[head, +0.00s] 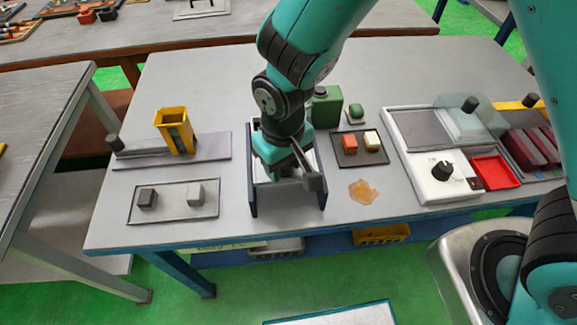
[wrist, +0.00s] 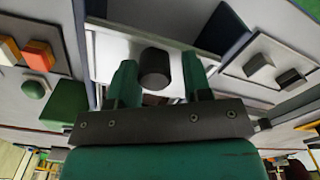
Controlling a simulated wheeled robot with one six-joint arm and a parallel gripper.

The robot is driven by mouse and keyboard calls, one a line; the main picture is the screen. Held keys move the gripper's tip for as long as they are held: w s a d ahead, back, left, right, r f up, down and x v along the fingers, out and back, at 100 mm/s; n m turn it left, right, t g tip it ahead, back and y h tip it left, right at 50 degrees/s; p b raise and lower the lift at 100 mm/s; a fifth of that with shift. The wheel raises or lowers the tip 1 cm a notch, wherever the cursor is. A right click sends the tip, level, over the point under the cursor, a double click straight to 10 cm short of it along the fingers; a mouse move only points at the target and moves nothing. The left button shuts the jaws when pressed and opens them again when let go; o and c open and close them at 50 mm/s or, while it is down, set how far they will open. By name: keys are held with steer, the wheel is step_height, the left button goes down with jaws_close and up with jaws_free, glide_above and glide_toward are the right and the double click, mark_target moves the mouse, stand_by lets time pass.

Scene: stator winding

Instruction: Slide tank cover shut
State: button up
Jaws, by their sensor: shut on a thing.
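A white panel (wrist: 105,50), which looks like the tank cover, lies between two dark blue side walls, the left one (head: 252,185) and the right one (head: 320,180) in the head view. A short dark round knob (wrist: 155,68) stands on it. My gripper (wrist: 158,80) points down over this unit, with its green fingers on either side of the knob, and is shut on it. In the head view my gripper (head: 290,172) and arm hide the knob and most of the panel, so how far the cover spans the tank cannot be told.
Left are a yellow holder (head: 175,130) on a grey plate and a tray (head: 172,213) with two small blocks.

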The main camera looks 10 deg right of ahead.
steer(key=shift+w+d+f+p, duration=0.1)
steer(key=shift+w+d+p, duration=0.1)
steer(key=shift+w, duration=1.25)
steer(key=shift+w+d+f+p, duration=0.15)
steer(key=shift+w+d, duration=0.05)
steer(key=shift+w, duration=1.3)
steer(key=shift+w+d+f+p, duration=0.1)
steer(key=shift+w+d+p, duration=0.1)
steer(key=shift+w, duration=1.25)
steer(key=shift+c, duration=0.4)
steer(key=o, duration=0.6)
steer(key=shift+c, duration=0.2)
steer(key=shift+s, duration=0.1)
steer(key=shift+a, duration=0.15)
step_height(320, 180, up, 6)
steer(key=p, duration=0.4)
steer(key=shift+w+r+p, duration=0.2)
steer(key=shift+r+p, duration=0.05)
steer(key=shift+p, duration=0.15)
steer(key=shift+a, duration=0.1)
